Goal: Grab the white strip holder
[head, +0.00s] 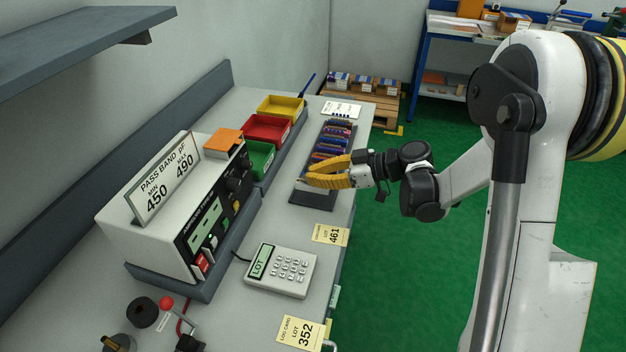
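My gripper (306,179), with yellow fingers, reaches in from the right over the near part of a dark rack (312,199). The rack holds a row of red, blue and purple pieces (334,143). A small pale bit shows at the fingertips, too small to make out. I cannot tell whether the fingers are closed on anything or whether they touch the rack. A flat white piece (341,108) with dark marks lies past the rack's far end, apart from my gripper. I cannot tell for sure whether it is the white strip holder.
Green (259,157), red (268,128) and yellow (281,107) bins stand left of the rack. A white meter box (150,215), a keypad (280,270) and yellow lot cards (330,235) are nearer. A grey shelf (80,35) overhangs at upper left.

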